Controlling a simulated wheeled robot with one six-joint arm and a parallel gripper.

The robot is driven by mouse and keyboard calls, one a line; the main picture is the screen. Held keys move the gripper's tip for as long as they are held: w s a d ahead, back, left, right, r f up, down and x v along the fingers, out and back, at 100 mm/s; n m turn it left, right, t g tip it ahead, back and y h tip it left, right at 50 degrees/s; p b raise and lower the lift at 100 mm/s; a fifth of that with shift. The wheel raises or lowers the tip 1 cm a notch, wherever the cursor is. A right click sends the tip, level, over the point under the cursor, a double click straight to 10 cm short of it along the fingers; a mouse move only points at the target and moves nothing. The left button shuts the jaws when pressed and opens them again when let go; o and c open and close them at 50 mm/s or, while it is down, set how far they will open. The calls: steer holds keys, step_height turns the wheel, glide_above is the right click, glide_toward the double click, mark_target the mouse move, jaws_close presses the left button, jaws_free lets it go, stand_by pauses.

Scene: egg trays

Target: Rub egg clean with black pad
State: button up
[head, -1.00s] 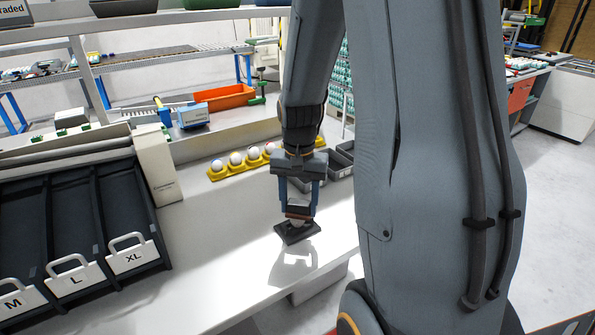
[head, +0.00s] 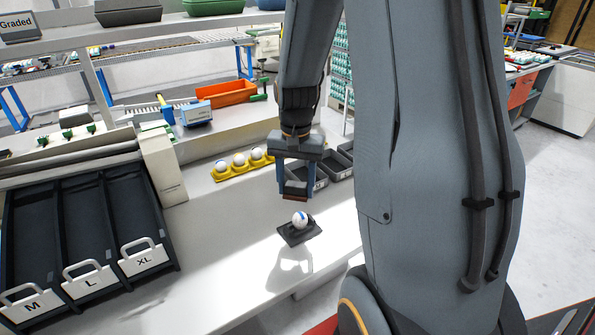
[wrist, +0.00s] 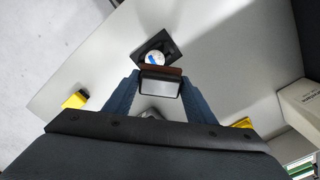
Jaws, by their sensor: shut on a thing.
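A white egg (head: 300,219) with a blue mark sits on a small black holder (head: 290,237) on the white bench. In the wrist view the egg (wrist: 156,58) and holder (wrist: 143,51) lie just beyond my gripper. My gripper (head: 295,192) is up behind the holder, apart from the egg. It is shut on a dark block-shaped pad (wrist: 159,86) with a brown face turned toward the egg. The fingers hide part of the pad in the head view.
A yellow tray (head: 223,176) with white eggs stands behind. Grey bins (head: 343,166) are at its right. A dark sorter with M, L and XL lanes (head: 133,222) and a cream box (head: 163,165) stand left. The bench front is clear.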

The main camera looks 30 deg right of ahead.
steer(key=shift+r+p, duration=0.95)
steer(key=shift+r, duration=0.4)
